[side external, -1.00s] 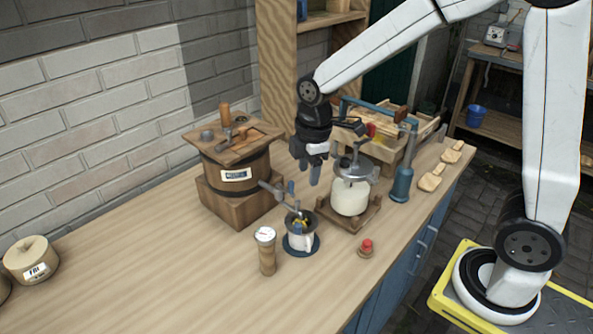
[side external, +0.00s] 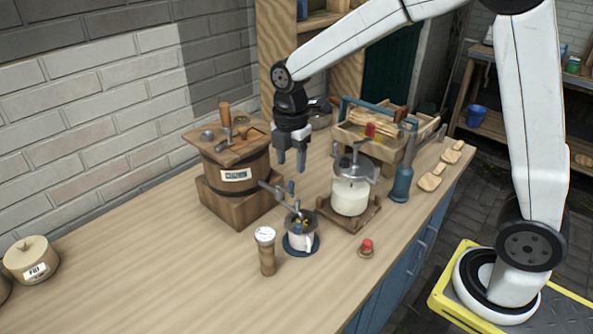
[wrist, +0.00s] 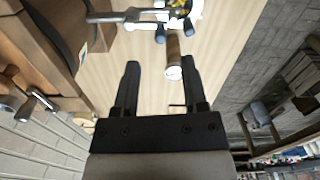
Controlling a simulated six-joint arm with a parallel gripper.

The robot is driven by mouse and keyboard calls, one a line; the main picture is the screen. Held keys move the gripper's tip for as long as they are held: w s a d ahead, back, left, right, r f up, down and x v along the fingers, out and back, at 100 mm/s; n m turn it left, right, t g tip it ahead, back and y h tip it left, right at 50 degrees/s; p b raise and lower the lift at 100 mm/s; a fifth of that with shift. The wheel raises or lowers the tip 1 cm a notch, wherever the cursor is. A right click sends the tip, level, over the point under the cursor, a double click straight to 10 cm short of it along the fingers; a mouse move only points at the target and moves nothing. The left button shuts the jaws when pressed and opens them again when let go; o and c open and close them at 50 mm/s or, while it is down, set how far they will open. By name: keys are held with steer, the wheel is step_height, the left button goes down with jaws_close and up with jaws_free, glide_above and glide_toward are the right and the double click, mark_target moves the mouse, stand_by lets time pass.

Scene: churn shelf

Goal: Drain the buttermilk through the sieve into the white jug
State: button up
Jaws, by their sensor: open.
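The wooden churn barrel (side external: 255,170) stands on a wooden block, with a label on its front. The jug stands on a round blue mat (side external: 289,247). Dark and yellow bits show at its top; I cannot make out the sieve clearly there. My gripper (side external: 290,164) is open and empty, pointing down above the counter behind the jug, right of the barrel. In the wrist view, nothing is between its fingers (wrist: 160,73).
A lidded glass jar of white liquid (side external: 350,196) stands on a wooden stand right of the jug. A white-topped brown cylinder (side external: 267,255) stands left of the jug. A red button (side external: 366,247), a blue bottle-like tool (side external: 402,178) and a wooden crate (side external: 372,150) are nearby.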

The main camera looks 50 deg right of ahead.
mark_target(291, 182)
steer(key=shift+f, duration=3.3)
jaws_close()
